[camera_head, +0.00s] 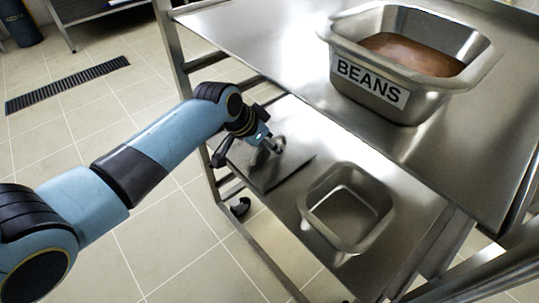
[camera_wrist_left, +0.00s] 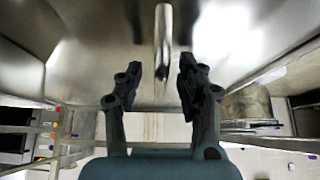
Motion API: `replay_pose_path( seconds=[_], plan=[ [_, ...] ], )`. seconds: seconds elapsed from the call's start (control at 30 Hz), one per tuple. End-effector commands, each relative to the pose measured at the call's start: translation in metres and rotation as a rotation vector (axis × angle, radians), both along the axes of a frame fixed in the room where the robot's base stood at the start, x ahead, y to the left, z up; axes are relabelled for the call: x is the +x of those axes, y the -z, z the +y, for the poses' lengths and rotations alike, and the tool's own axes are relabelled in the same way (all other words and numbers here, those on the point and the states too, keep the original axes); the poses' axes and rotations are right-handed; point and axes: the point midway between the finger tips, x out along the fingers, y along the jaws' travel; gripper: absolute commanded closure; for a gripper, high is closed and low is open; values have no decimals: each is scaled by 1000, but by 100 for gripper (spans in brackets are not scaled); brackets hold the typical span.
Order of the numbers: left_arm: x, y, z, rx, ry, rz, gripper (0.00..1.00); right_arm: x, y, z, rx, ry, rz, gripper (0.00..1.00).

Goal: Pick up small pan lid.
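The small pan lid (camera_head: 268,176) is a flat metal sheet on the lower shelf of the steel cart, left of an empty small pan (camera_head: 347,208). In the left wrist view the lid (camera_wrist_left: 105,50) fills much of the upper picture, with its bar handle (camera_wrist_left: 163,38) pointing down between the fingers. My left gripper (camera_head: 273,147) is low over the lid, at its handle. In the left wrist view the left gripper (camera_wrist_left: 159,72) is open, with a finger on each side of the handle's line and gaps visible. My right gripper is not in view.
A large metal pan labelled BEANS (camera_head: 410,70), with brown contents, stands on the cart's top shelf (camera_head: 250,35). That shelf overhangs the right part of the lower shelf. Cart posts stand near my left arm.

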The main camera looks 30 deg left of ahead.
Motion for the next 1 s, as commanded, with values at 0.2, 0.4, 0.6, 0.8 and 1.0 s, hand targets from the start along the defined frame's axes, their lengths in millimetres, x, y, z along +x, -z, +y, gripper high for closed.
replay_pose_path(
  seconds=[0.2,0.4,0.6,0.8,1.0],
  plan=[
    [0,-1,0,0,0,0,77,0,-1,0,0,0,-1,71],
    [0,-1,0,0,0,0,100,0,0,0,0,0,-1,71],
    [0,-1,0,0,0,0,100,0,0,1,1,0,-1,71],
    [0,-2,0,0,-1,-2,100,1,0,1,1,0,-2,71],
    [1,-7,0,0,0,-3,100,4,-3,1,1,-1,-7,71]
  ],
)
